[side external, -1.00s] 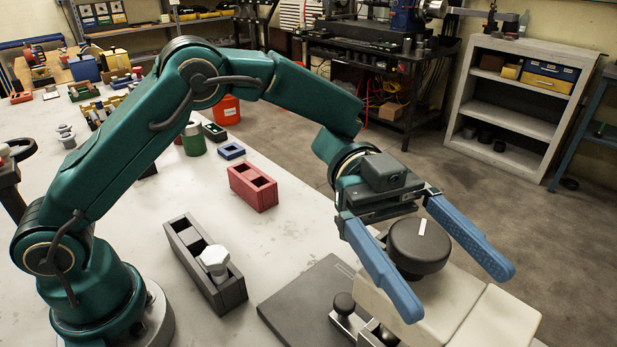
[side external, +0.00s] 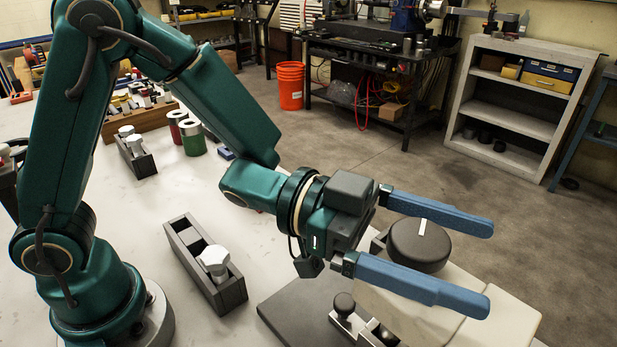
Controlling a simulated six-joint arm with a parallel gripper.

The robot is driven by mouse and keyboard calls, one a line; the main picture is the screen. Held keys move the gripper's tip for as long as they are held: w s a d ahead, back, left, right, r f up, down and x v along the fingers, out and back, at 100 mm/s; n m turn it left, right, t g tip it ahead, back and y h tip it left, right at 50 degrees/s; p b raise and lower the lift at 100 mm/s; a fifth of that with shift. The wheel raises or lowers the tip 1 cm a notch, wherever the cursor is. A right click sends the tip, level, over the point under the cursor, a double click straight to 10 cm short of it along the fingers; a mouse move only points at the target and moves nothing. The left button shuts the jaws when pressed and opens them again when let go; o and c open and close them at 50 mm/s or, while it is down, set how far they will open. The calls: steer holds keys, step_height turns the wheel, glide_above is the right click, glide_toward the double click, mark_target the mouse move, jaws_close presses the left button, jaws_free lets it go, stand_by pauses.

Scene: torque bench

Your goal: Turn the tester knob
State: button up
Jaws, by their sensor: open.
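The tester knob (side external: 419,250) is a dark round knob with a white mark line on its top, on the pale tester body (side external: 500,312). The mark points away, towards the back of the picture. My gripper (side external: 482,266) is open, with two long blue fingers pointing right. One finger passes behind the knob and the other in front of it, so the knob appears between them. I see a gap on the near side; whether the far finger touches the knob I cannot tell. The near finger hides part of the tester body.
A dark plate (side external: 300,305) lies left of the tester. A small metal fixture with a round black knob (side external: 345,303) stands at the tester's front left. A grey holder (side external: 190,255) with a white hex-headed piece (side external: 214,261) sits on the bench. Bare bench lies left of it.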

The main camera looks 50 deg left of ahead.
mark_target(393, 229)
steer(key=shift+w+n+t+y, duration=0.1)
steer(key=shift+n+t+y, duration=0.3)
steer(key=shift+n+t, duration=0.3)
steer(key=shift+t, duration=0.3)
steer(key=v, duration=0.5)
steer(key=shift+w+a, duration=0.1)
steer(key=shift+a, duration=0.2)
steer(key=r, duration=0.2)
steer(key=r+t, duration=0.1)
steer(key=shift+w+a+r+m, duration=0.15)
steer(key=shift+w+a+m, duration=0.1)
steer(key=shift+a+m, duration=0.1)
steer(key=w+a+r+n+t+y, duration=0.2)
steer(key=w+a+n+t+y, duration=0.15)
steer(key=a+y, duration=0.35)
steer(key=w+a+r+n+t+y, duration=0.1)
steer(key=w+a+n+t+y, duration=0.15)
steer(key=a+n+y, duration=0.45)
steer(key=s+a+f+n+g, duration=0.1)
steer(key=s+f+g, duration=0.2)
steer(key=s, duration=0.2)
steer(key=s+a+f+n+g+y, duration=0.1)
steer(key=s+a+f+g, duration=0.1)
steer(key=s+f+g, duration=0.1)
steer(key=s+a+f+n+g+y, duration=0.1)
steer(key=s+a+f+g, duration=0.1)
steer(key=s+f, duration=0.3)
steer(key=shift+s+a+g, duration=0.25)
steer(key=shift+s+g, duration=0.65)
steer(key=shift+s, duration=0.25)
